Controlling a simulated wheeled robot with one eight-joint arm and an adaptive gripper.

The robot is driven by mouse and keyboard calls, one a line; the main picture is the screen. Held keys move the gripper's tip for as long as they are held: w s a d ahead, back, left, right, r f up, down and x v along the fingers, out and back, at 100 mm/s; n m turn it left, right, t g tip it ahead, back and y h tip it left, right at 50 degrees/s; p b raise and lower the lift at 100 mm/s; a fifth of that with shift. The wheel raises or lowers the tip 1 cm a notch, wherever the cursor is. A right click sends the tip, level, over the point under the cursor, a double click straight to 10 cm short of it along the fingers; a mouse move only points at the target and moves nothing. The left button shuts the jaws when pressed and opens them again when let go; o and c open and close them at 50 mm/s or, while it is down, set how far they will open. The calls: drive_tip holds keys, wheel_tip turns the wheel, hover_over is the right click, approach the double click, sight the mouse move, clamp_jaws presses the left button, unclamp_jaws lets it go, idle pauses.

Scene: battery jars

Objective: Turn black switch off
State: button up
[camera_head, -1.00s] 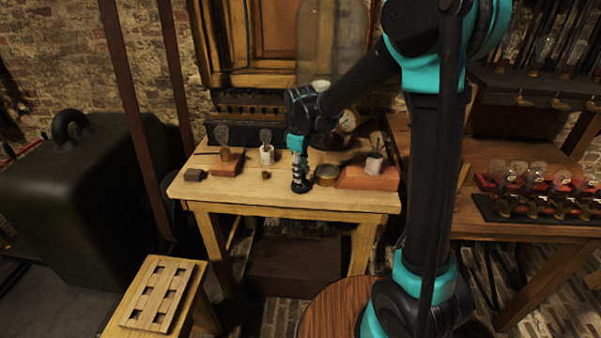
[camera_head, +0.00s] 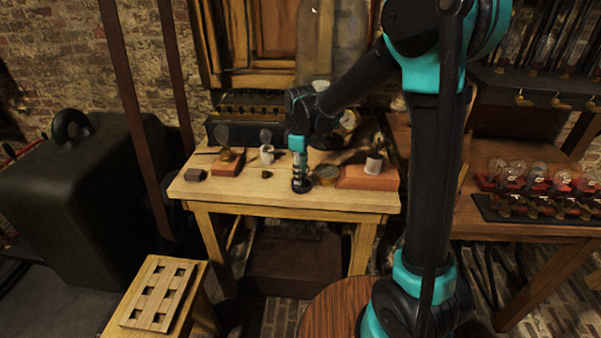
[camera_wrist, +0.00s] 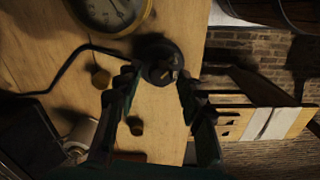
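The black switch (camera_wrist: 160,60) is a round dark base with a small brass-coloured piece on top, seen in the wrist view. My gripper (camera_wrist: 157,82) is open, with one finger on each side just short of the switch in the picture. In the head view, my gripper (camera_head: 300,183) points down at the front middle of the wooden table (camera_head: 240,195). A dark round base shows right at its tips there. Whether the fingers touch the switch cannot be told.
A round gauge (camera_wrist: 108,10) lies near the switch, with a black cable beside it. Two small knobs (camera_wrist: 101,79) and (camera_wrist: 136,125) sit on the table. In the head view, a red block with a jar (camera_head: 366,178) stands right of my gripper. A small dark block (camera_head: 195,175) lies left.

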drive_tip(key=shift+o, duration=0.2)
wheel_tip(320, 180, up, 12)
idle(0.6)
